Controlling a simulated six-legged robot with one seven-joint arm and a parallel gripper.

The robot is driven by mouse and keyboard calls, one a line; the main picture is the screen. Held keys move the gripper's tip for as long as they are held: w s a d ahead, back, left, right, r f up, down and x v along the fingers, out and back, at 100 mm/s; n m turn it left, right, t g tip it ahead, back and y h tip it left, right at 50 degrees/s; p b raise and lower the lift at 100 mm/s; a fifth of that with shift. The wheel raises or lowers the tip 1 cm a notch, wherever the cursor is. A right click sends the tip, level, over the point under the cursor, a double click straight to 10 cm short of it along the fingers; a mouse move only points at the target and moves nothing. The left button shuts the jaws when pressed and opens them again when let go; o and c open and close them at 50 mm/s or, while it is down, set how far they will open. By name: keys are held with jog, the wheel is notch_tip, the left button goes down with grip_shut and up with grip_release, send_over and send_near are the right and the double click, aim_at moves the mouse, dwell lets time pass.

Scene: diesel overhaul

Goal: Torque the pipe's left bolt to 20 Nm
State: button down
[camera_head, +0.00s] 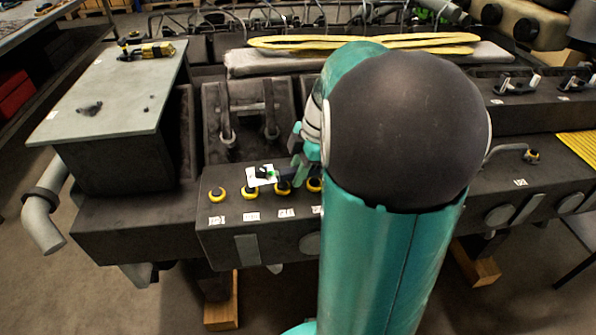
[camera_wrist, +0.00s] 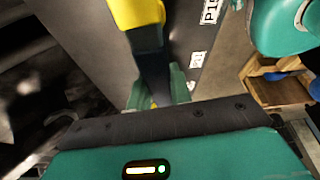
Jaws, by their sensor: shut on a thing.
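In the head view, my gripper (camera_head: 300,158) is just left of my arm, over the dark engine block (camera_head: 210,225), and my arm partly hides it. In the wrist view, my gripper (camera_wrist: 160,94) is shut on a yellow-and-black tool (camera_wrist: 138,14). A dark pipe (camera_head: 227,122) with two legs stands in a recess left of my gripper. Another pipe (camera_head: 502,149) curves out right of my arm to a yellow-and-black end. I cannot make out the left bolt or whether the tool touches one.
A grey plate (camera_head: 120,95) at left bears another yellow-and-black tool (camera_head: 147,51). Yellow strips (camera_head: 330,41) lie on a grey pad behind. A wooden block (camera_head: 221,300) supports the engine.

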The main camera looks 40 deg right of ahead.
jog(key=shift+w, duration=0.15)
jog(key=shift+w+d+m, duration=0.2)
jog(key=shift+w+m, duration=0.1)
jog(key=shift+w, duration=0.05)
jog(key=shift+w+d+m, duration=0.2)
jog(key=shift+w+m, duration=0.1)
jog(key=shift+w, duration=0.1)
jog(key=shift+d, duration=0.1)
dwell(0.3)
jog(key=shift+w+d+m+t, duration=0.15)
jog(key=shift+w+m+t, duration=0.15)
jog(key=shift+w, duration=0.05)
jog(key=shift+w+d+r+m, duration=0.1)
jog(key=shift+w+d+m, duration=0.2)
jog(key=shift+w, duration=0.1)
